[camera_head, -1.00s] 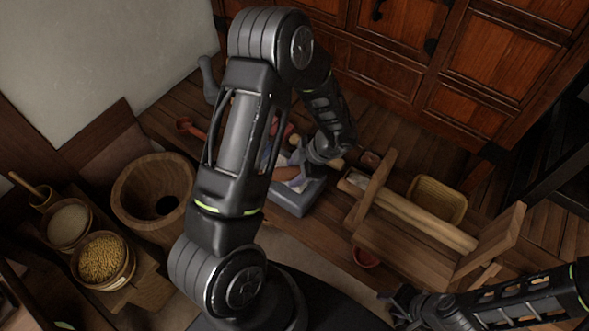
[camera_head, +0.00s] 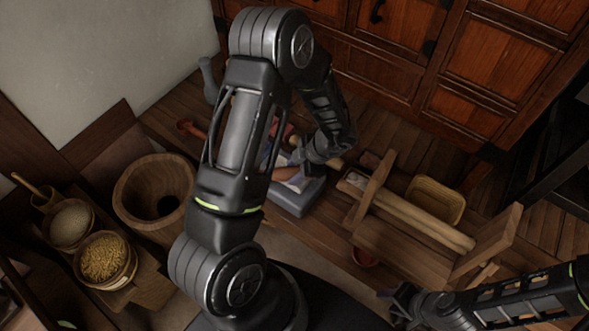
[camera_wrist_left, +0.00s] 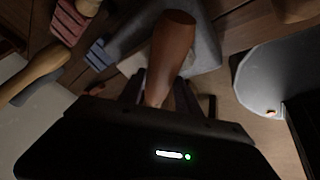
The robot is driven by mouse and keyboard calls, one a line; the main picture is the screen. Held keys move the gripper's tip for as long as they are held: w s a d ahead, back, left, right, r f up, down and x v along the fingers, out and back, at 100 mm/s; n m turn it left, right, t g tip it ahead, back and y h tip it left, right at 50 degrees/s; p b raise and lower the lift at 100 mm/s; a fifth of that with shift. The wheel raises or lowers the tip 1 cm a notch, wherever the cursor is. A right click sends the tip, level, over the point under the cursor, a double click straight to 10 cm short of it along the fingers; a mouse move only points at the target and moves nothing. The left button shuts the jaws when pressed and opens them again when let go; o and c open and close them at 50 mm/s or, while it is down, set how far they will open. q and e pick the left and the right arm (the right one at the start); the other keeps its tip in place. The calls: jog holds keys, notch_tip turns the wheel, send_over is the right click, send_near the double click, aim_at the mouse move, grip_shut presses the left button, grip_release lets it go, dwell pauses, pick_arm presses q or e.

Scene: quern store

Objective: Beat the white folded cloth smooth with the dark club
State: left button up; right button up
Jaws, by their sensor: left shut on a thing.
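My left gripper (camera_head: 300,157) is shut on a reddish-brown wooden club (camera_wrist_left: 170,50). In the left wrist view the club stands out from between the fingers (camera_wrist_left: 158,96), over a grey stone block (camera_wrist_left: 207,45). In the head view the club (camera_head: 286,173) is low over the same block (camera_head: 292,203); whether it touches is unclear. A patch of white cloth (camera_wrist_left: 132,62) shows beside the club, mostly hidden by the club and my arm. My right gripper (camera_head: 398,302) is at the lower right, away from the block; its finger gap is unclear.
A wooden mortar (camera_head: 155,190) and a bowl of grain (camera_head: 104,258) stand at left. A wooden frame with a long roller (camera_head: 420,222), a yellow basket (camera_head: 436,197) and a small red bowl (camera_head: 364,257) are right of the block. Wooden cabinets (camera_head: 490,75) close off the back.

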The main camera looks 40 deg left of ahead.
pick_arm(q)
grip_shut()
notch_tip(320, 180, up, 4)
jog(key=p, duration=0.4)
jog(key=shift+p, duration=0.4)
jog(key=shift+f, duration=0.15)
notch_tip(320, 180, down, 4)
jog(key=shift+r+b, duration=0.2)
jog(key=shift+b, duration=0.95)
jog(key=shift+f, duration=0.1)
notch_tip(320, 180, up, 4)
jog(key=p, duration=0.4)
jog(key=shift+f, duration=0.1)
